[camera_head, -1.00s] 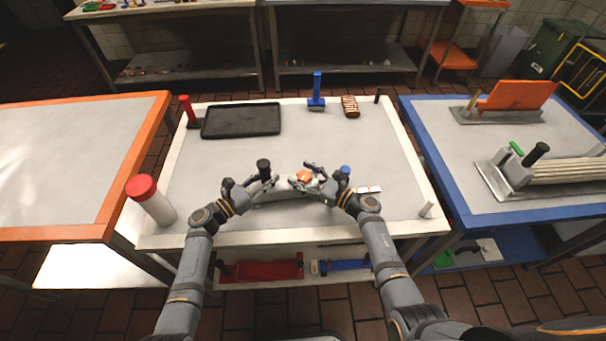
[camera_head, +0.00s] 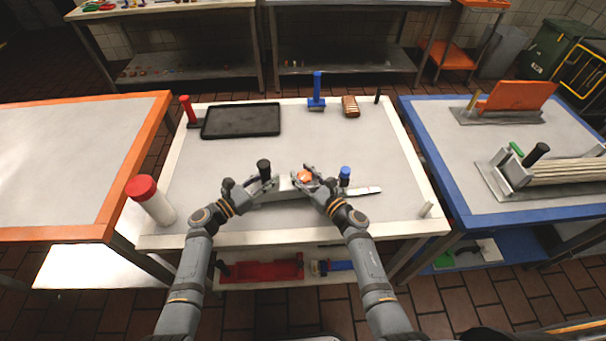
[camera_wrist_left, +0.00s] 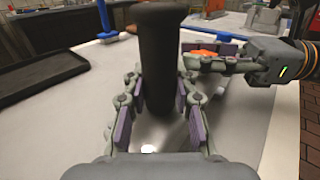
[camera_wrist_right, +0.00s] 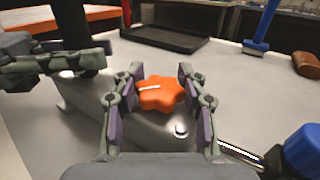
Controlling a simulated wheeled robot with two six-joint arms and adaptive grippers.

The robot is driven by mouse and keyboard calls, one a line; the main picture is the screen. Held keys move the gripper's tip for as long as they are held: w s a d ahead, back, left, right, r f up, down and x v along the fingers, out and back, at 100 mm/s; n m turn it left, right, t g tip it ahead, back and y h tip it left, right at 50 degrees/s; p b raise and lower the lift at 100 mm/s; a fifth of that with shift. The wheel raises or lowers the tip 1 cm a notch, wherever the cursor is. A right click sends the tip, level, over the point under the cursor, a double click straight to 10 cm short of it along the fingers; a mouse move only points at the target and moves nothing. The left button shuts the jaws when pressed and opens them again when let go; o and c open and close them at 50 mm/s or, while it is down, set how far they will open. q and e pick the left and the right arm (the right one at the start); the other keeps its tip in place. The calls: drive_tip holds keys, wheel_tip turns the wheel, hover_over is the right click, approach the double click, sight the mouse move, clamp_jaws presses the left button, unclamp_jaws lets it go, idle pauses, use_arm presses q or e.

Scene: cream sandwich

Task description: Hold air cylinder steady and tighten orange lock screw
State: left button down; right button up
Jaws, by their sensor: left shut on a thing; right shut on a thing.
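The orange lock screw (camera_head: 305,177) is a lobed knob on top of a pale grey block (camera_wrist_right: 150,133) in the middle of the table. My right gripper (camera_head: 309,172) is shut on the knob; in the right wrist view the knob (camera_wrist_right: 160,93) sits between its two fingers. The black air cylinder (camera_head: 264,167) stands upright at the left of the block. My left gripper (camera_head: 255,182) is shut on it; in the left wrist view the cylinder (camera_wrist_left: 158,70) is between the pads. The cylinder's lower end is partly hidden by the left fingers.
A blue-capped item (camera_head: 345,173) and a flat white-and-metal piece (camera_head: 364,191) lie just right of the block. A black tray (camera_head: 241,121) and blue tool (camera_head: 317,95) are at the back. Mid-table behind the block is clear.

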drive_tip(key=o, duration=1.2)
drive_tip(key=v, duration=1.2)
drive_tip(key=shift+d, duration=0.1)
